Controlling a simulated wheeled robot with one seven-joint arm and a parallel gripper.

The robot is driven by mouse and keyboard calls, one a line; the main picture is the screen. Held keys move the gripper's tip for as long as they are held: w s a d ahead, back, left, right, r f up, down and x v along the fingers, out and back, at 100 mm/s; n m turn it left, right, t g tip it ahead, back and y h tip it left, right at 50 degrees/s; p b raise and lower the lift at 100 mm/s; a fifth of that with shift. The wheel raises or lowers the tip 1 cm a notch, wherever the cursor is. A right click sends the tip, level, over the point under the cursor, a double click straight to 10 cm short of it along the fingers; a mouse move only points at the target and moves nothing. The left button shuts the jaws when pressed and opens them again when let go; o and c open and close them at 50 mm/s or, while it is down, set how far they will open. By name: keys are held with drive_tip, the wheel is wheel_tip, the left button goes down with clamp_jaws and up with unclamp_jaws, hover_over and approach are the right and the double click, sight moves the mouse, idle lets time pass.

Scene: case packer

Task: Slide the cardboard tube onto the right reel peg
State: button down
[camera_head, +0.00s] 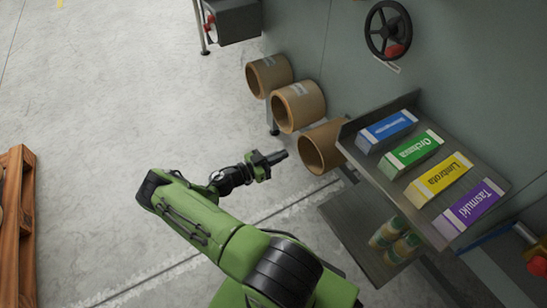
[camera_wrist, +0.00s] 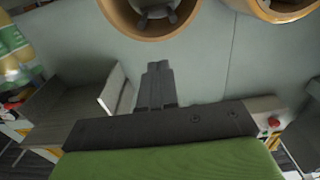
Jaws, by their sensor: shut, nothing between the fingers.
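Three brown cardboard tubes stick out from the grey machine wall in the head view: a far one (camera_head: 252,80), a middle one (camera_head: 279,113) and a near one (camera_head: 310,155), the rightmost. My gripper (camera_head: 284,155) is just left of the near tube's open end, apparently apart from it. In the wrist view my gripper's fingers (camera_wrist: 156,68) are together and empty. Above them one tube (camera_wrist: 112,18) surrounds a dark grey reel peg (camera_wrist: 152,22). Part of another tube (camera_wrist: 284,16) shows at the upper right edge. The other tubes' pegs cannot be made out.
A metal shelf (camera_head: 349,131) with several coloured cartons (camera_head: 410,153) stands right of the near tube. Below it, a lower shelf (camera_head: 345,225) holds rolls with green labels (camera_head: 388,232). A handwheel (camera_head: 388,30) is on the wall. Floor to the left is clear up to a wooden pallet (camera_head: 14,215).

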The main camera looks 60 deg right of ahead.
drive_tip(key=x, duration=0.7)
drive_tip(key=shift+p, duration=0.4)
drive_tip(key=shift+s+d, duration=0.1)
drive_tip(key=shift+d, duration=0.05)
drive_tip(key=shift+b+x, duration=0.7)
drive_tip(key=shift+x, duration=1.5)
drive_tip(key=v, duration=1)
drive_tip(key=shift+b, duration=0.45)
